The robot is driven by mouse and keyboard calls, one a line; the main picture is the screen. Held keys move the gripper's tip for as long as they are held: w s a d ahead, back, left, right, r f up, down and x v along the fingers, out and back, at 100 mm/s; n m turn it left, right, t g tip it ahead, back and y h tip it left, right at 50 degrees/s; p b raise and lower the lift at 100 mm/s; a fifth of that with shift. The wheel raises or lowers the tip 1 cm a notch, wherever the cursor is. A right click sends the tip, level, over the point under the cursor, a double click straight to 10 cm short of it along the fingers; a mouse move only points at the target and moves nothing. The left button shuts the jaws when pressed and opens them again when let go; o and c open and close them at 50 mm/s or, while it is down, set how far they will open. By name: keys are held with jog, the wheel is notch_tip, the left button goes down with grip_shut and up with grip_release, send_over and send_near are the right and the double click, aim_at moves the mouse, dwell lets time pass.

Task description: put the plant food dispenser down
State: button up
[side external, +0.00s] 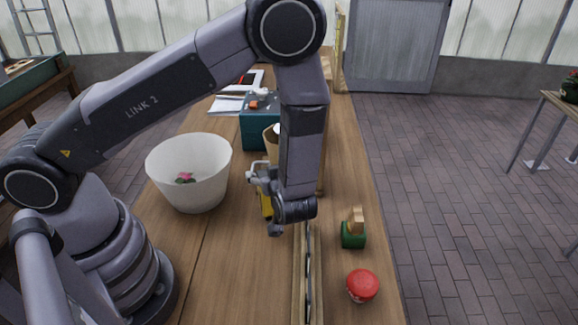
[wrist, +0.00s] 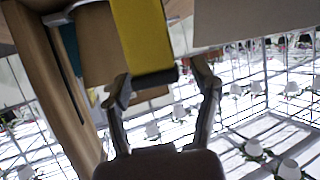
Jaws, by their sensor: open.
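A yellow item with a dark end, which I take to be the plant food dispenser (side external: 266,204), shows at my gripper (side external: 267,198) over the wooden table in the side view. It is mostly hidden behind my gripper and wrist there. In the wrist view the yellow dispenser (wrist: 143,38) appears upright at the top, its dark lower edge between the fingertips. My gripper (wrist: 163,78) is open, with one finger on each side of it. I cannot tell whether a finger touches it or whether its base rests on the table.
A teal box (side external: 257,130) stands behind. A green block with a wooden top (side external: 353,234) and a red-topped item (side external: 362,285) stand right of a long wooden strip (side external: 299,285).

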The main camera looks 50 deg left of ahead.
jog(key=v, duration=1.1)
jog(key=w+d+r+m+t+h, duration=0.1)
jog(key=w+d+r+t+h, duration=0.15)
jog(key=w+r+h, duration=0.45)
notch_tip(320, 180, up, 13)
jog(key=w+m+t+h, duration=0.2)
jog(key=m+h, duration=0.3)
jog(key=h, duration=0.2)
jog(key=s+a+r+m+h, duration=0.35)
jog(key=s+r, duration=0.25)
jog(key=s, duration=0.2)
jog(key=s+a+m+g+y, duration=0.2)
jog(key=s+a, duration=0.3)
jog(key=s, duration=0.3)
jog(key=s+a+f+m+g+y, duration=0.1)
jog(key=s+a+m+g+y, duration=0.1)
jog(key=s+a, duration=0.3)
jog(key=s+y, duration=0.1)
jog(key=s, duration=0.3)
jog(key=shift+a+f, duration=0.25)
jog(key=shift+a, duration=0.05)
